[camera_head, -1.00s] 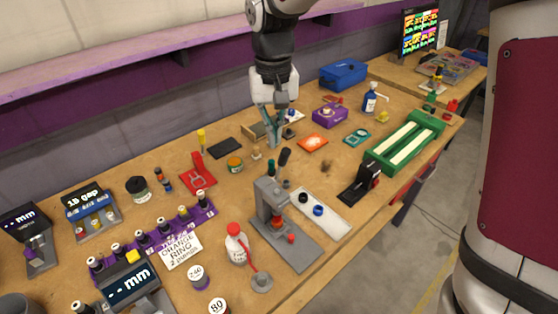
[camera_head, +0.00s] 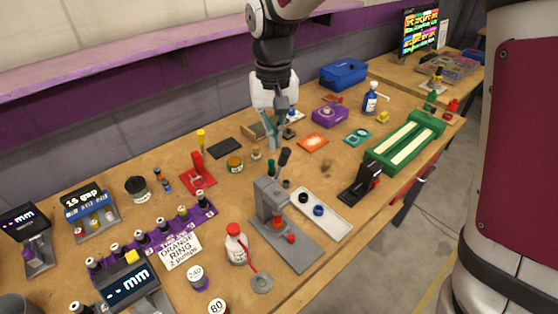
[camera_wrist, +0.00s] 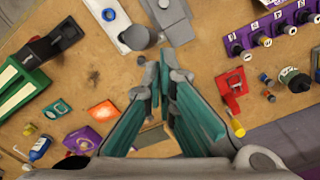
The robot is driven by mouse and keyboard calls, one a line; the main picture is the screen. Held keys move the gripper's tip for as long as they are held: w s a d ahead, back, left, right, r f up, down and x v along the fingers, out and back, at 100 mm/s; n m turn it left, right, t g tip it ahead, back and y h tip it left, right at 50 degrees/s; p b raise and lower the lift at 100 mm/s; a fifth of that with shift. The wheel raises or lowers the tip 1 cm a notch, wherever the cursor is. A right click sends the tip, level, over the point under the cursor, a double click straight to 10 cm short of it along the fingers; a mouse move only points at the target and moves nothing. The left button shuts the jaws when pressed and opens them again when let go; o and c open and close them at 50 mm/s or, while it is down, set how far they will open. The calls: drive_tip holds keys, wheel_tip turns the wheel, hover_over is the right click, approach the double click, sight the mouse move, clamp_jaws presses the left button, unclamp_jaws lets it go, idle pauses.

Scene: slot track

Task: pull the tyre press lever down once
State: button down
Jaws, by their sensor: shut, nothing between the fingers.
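The tyre press (camera_head: 268,206) is a grey stand on a flat grey base, with a red piece and a red knob on the base. Its lever (camera_head: 284,157) has a black grip and points up, tilted to the right. In the wrist view the press (camera_wrist: 172,16) is at the top, and the lever's dark round end (camera_wrist: 136,38) shows left of my fingertips. My gripper (camera_head: 271,146) is shut and empty, with teal fingers, close above and behind the lever. Its fingertips (camera_wrist: 165,56) show in the wrist view; I see no clear contact with the lever.
A white tray (camera_head: 335,222) with a blue and a black ring lies right of the press. A white bottle with a red cap (camera_head: 236,246) stands left of it.

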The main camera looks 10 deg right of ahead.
drive_tip(key=shift+f+b, duration=0.3)
drive_tip(key=shift+f, duration=0.85)
drive_tip(key=shift+s, duration=0.1)
